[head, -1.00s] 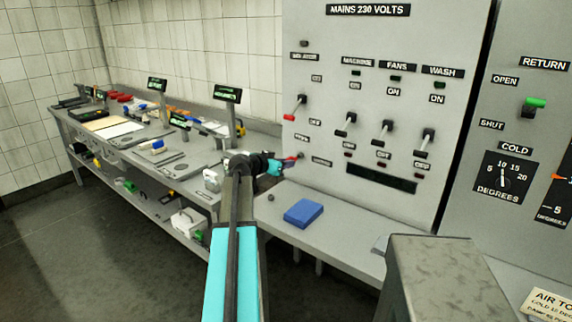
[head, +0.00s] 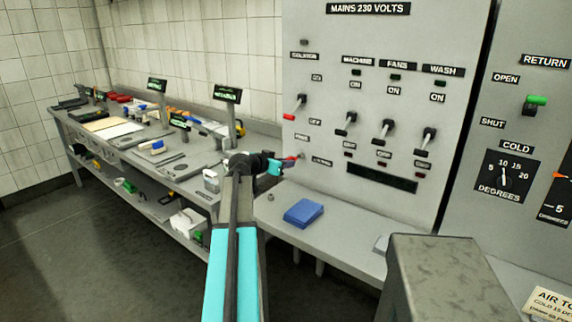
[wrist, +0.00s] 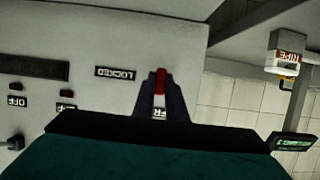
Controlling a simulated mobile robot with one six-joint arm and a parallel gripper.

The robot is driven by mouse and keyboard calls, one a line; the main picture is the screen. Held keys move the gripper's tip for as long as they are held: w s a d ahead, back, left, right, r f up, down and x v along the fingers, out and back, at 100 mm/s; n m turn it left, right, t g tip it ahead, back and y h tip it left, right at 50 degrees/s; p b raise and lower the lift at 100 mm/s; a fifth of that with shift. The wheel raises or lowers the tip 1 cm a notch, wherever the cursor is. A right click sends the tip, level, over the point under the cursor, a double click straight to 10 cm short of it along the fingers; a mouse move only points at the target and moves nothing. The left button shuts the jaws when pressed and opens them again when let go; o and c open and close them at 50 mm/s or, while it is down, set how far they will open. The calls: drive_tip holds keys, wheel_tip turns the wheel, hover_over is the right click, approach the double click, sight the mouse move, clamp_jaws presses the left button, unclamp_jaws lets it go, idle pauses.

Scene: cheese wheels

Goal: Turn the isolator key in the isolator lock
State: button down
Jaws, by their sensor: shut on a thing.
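The isolator key (wrist: 160,80) is red and shows between my fingertips in the wrist view, against the grey mains panel (head: 360,50). It also shows as a red bit at the panel's lower left in the head view (head: 291,158). My gripper (wrist: 160,88) is shut on the key; in the head view its end (head: 284,163) is at the panel face. The lock itself is hidden behind the fingers and key. A LOCKED label (wrist: 115,73) appears upside down beside the key. Another label, partly covered by the fingers, shows below it.
The red-tipped isolator lever (head: 290,116) is above my gripper. Several black levers are to its right. A blue block (head: 304,212) lies on the ledge (head: 345,235) below. A long workbench (head: 150,170) with tools and small signs stands to the left.

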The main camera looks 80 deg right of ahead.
drive_tip(key=shift+s+d+b, duration=0.4)
drive_tip(key=shift+d+b, duration=0.05)
drive_tip(key=shift+d, duration=0.25)
drive_tip(key=shift+s+d+b, duration=0.35)
drive_tip(key=shift+d+b, duration=0.05)
drive_tip(key=shift+d, duration=0.25)
idle(0.6)
drive_tip(key=c, duration=1.7)
unclamp_jaws()
drive_tip(key=shift+a, duration=0.1)
drive_tip(key=b+v, duration=0.2)
drive_tip(key=v, duration=1.1)
drive_tip(key=shift+w+a+r, duration=0.1)
drive_tip(key=shift+w+a, duration=0.1)
